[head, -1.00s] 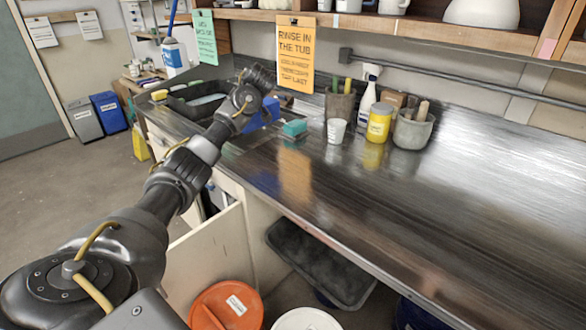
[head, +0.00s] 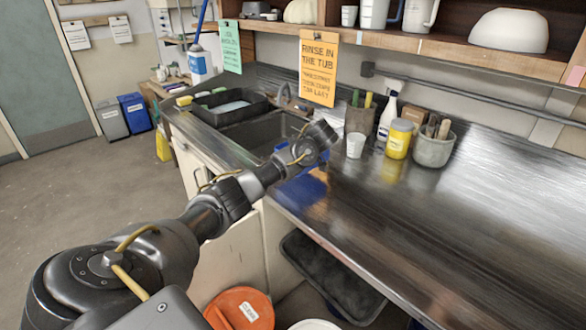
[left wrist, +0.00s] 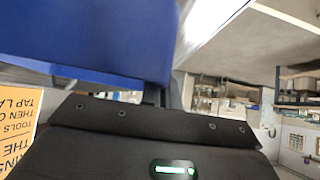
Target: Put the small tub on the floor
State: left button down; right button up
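The small blue tub (left wrist: 90,40) fills the upper left of the left wrist view, right at my left gripper (left wrist: 165,95). In the head view only bits of the tub (head: 324,156) show behind my left gripper (head: 320,138), over the counter near the sink's right end. A blue reflection lies on the steel below it. My left gripper appears shut on the tub; the fingertips are mostly hidden. My right gripper is not in view.
The counter (head: 480,200) holds a white cup (head: 355,145), a yellow jar (head: 399,138), a spray bottle (head: 387,118) and a grey pot (head: 433,146). An orange-lidded bucket (head: 240,308) stands below. Open floor (head: 80,215) lies at left.

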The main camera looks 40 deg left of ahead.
pick_arm(q)
jog(key=shift+w+d+f, duration=0.1)
jog(key=shift+f, duration=0.1)
jog(key=shift+d+f, duration=0.3)
jog(key=shift+d, duration=0.1)
jog(key=f, duration=0.2)
jog(key=d+f+p, duration=0.1)
jog(key=f, duration=0.1)
jog(key=shift+w+f, duration=0.15)
jog(key=shift+a, duration=0.1)
jog(key=c, duration=2.1)
grip_release()
jog(key=shift+f, duration=0.15)
jog(key=o, duration=0.5)
jog(key=shift+c, duration=0.2)
